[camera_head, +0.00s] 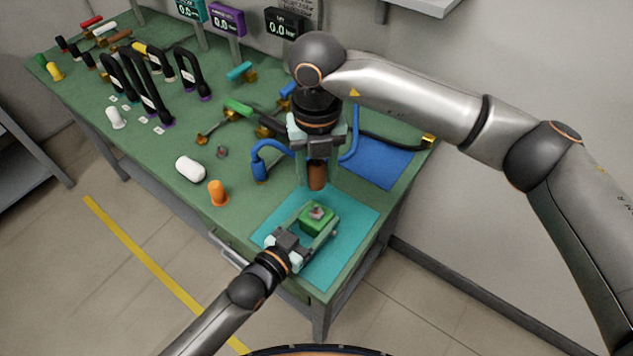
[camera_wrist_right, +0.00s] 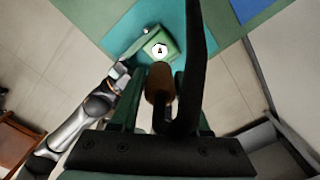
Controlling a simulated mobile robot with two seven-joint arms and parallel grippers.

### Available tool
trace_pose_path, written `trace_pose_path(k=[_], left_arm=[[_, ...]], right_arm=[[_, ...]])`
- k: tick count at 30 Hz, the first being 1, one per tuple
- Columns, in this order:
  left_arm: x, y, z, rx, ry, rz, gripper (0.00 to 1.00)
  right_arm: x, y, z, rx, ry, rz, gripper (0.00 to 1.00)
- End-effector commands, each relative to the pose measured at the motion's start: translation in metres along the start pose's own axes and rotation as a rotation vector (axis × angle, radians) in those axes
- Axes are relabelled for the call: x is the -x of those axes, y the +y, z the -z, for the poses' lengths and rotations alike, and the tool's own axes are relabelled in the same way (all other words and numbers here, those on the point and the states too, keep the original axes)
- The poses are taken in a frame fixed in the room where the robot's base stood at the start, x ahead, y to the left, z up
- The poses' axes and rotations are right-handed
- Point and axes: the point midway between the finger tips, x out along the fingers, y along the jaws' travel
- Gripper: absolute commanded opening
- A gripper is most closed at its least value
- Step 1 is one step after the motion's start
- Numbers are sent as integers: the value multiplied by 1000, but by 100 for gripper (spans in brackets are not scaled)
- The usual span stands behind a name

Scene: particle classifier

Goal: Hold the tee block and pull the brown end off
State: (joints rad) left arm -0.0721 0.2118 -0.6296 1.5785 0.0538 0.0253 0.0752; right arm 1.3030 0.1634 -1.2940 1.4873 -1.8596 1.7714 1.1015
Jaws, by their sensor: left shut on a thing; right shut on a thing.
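The tee block is green with a pale face and a small dark mark in its middle (camera_head: 318,216); it also shows in the right wrist view (camera_wrist_right: 140,47). My left gripper (camera_head: 316,228) is shut on it, low over the teal mat. The brown end (camera_head: 317,177) is a short brown cylinder in my right gripper (camera_head: 317,184), which is shut on it. It points down above the block, with a visible gap between them. In the right wrist view the brown end (camera_wrist_right: 158,85) has a black curved hose (camera_wrist_right: 192,90) close beside it; I cannot tell whether they join.
The teal mat (camera_head: 353,243) lies at the near corner of the green table, with a blue mat (camera_head: 383,167) behind. An orange piece (camera_head: 217,193), a white cylinder (camera_head: 190,169) and a blue hose (camera_head: 260,167) lie to the left. Displays (camera_head: 284,23) stand at the back.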

Motion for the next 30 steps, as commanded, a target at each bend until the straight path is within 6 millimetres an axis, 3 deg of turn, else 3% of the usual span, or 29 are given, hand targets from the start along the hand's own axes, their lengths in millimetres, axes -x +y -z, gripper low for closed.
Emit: trace_pose_path(k=[14, 30], left_arm=[[0, 0, -1, 0, -2, -1, 0], [0, 0, -1, 1, -2, -1, 0]], right_arm=[[5, 0, 0, 1, 0, 0, 0], [31, 0, 0, 1, -1, -1, 0]])
